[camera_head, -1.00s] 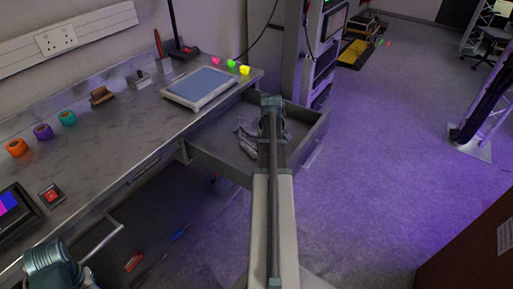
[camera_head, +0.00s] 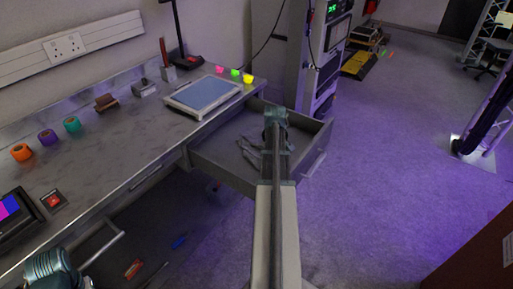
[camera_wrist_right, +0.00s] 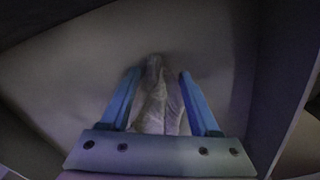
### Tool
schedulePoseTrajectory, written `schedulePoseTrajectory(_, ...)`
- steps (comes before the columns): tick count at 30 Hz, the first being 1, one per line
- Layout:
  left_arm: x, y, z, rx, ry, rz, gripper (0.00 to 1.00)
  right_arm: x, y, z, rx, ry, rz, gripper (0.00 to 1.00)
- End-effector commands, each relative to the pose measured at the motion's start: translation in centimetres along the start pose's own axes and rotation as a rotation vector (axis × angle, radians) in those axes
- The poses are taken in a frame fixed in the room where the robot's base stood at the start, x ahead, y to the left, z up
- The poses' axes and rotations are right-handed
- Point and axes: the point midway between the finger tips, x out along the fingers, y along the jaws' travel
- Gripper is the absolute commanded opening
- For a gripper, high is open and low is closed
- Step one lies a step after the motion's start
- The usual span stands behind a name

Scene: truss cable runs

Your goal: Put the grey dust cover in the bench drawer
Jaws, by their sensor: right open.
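The grey dust cover (camera_head: 251,155) lies crumpled inside the open bench drawer (camera_head: 216,166), partly hidden by my right arm in the head view. In the right wrist view it is a pale, folded cloth (camera_wrist_right: 154,108) between and beyond the blue fingers. My right gripper (camera_wrist_right: 160,72) is open, its fingers apart on either side of the cloth, over the drawer's floor. Whether a finger touches the cloth I cannot tell. The fingertips are hidden behind the arm in the head view. Part of my left arm shows at lower left; its gripper is out of view.
The bench (camera_head: 125,140) carries a blue-topped pad (camera_head: 203,93), several coloured rolls and a red-button box (camera_head: 54,201). A rack (camera_head: 318,60) stands behind the drawer. Tools lie on the floor under the bench. The floor to the right of the drawer is open.

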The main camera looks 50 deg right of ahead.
Motion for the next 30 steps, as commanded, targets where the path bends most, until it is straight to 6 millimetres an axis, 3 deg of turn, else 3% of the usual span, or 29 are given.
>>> schedulePoseTrajectory(5,-0.5,0.0,0.0,0.000,0.000,0.000,0.45,-0.5,0.0,0.1,0.000,0.000,0.000,0.62)
schedulePoseTrajectory(13,-3.0,-0.3,0.2,0.000,0.000,0.000,0.45,-3.0,-0.3,1.1,0.000,0.000,0.000,0.62)
schedulePoseTrajectory(21,-3.2,-0.3,0.2,0.010,0.000,-0.002,0.45,-3.2,-0.3,1.2,0.000,0.000,0.000,0.62)
schedulePoseTrajectory(30,-8.0,-0.8,0.5,0.008,0.000,-0.002,0.45,-8.0,-0.7,3.0,0.000,0.000,0.000,0.62)
